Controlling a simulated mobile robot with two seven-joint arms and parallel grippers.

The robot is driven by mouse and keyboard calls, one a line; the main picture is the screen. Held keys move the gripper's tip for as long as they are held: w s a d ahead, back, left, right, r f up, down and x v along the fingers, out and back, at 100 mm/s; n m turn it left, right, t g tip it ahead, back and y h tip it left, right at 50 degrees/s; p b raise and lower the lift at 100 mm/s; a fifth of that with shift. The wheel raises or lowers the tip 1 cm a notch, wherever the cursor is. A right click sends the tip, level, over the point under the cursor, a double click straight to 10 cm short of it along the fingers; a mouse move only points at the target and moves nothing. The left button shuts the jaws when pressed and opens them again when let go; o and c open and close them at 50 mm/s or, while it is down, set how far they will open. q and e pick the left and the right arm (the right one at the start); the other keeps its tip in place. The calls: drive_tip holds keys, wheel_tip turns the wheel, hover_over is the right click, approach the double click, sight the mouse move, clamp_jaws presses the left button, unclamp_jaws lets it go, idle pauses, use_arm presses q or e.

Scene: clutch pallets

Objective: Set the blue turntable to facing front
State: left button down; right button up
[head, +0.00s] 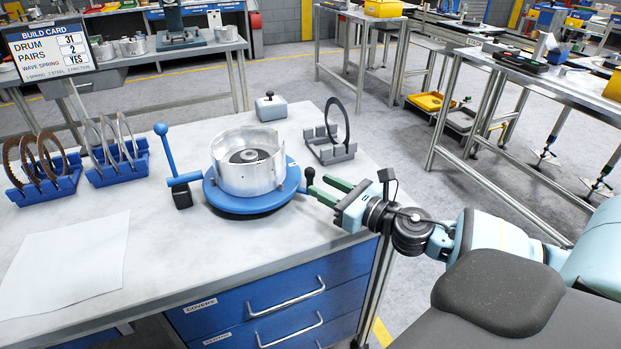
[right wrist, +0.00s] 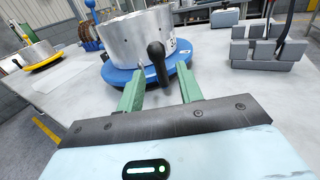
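The blue turntable (head: 250,203) sits on the bench top, with a silver drum (head: 247,177) standing on it. It also shows in the right wrist view (right wrist: 122,76). A black knob handle (head: 309,178) sticks up at its right edge; the handle (right wrist: 157,58) shows in the right wrist view too. My right gripper (head: 329,191) is open, its green fingers pointing at this handle. In the right wrist view the handle appears between and just beyond the fingertips; contact cannot be told. A white label (head: 291,161) shows at the turntable's right. My left gripper is not in view.
A blue lever with a ball top (head: 165,150) stands left of the turntable. A grey rack with a black ring (head: 336,150) stands right. Blue racks with rings (head: 120,170) and paper (head: 66,252) lie left. The right wrist view shows a yellow turntable (right wrist: 40,65).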

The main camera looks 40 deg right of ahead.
sight(310, 180)
drive_tip(key=shift+p+x, duration=0.4)
drive_tip(key=shift+x, duration=1.95)
drive_tip(key=shift+c, duration=0.3)
clamp_jaws()
